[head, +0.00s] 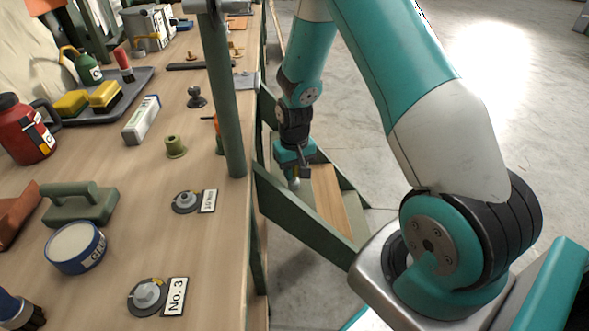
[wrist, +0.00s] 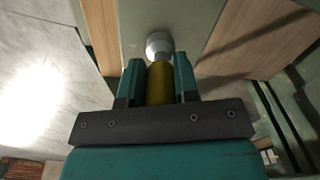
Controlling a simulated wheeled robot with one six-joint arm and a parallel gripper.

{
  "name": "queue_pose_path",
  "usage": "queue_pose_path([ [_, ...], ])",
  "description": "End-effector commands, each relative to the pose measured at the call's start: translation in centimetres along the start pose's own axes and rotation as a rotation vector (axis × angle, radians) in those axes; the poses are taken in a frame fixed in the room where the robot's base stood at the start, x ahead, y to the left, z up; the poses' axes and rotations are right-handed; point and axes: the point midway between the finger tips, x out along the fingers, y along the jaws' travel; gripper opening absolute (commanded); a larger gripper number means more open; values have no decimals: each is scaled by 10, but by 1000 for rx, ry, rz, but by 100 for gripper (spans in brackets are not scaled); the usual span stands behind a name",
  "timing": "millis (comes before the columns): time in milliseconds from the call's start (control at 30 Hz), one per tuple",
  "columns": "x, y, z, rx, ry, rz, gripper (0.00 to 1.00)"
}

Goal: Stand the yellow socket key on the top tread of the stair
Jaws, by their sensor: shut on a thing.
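My gripper (head: 297,172) is shut on the yellow socket key, seen best in the wrist view (wrist: 160,85). Its yellow shank lies between the two teal fingers, and its round silver end (wrist: 159,44) sticks out past the fingertips. The stair has green side boards (head: 300,215) and a wooden tread (head: 330,200). In the wrist view, a grey-green band lies behind the silver end, with wood (wrist: 235,35) on its right. I cannot tell whether the key touches anything.
A workbench (head: 110,215) fills the left, with a green post (head: 222,90) near its edge, close to my arm.

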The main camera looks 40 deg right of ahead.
Motion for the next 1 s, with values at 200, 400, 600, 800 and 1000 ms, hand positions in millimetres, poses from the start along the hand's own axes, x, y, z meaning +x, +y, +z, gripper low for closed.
queue_pose_path([
  [200,2,0,0,0,0,0,6],
  [400,7,0,0,0,0,0,6],
  [600,12,0,0,0,1,0,6],
  [800,15,0,0,0,1,0,38],
  [1000,15,0,0,0,1,0,58],
])
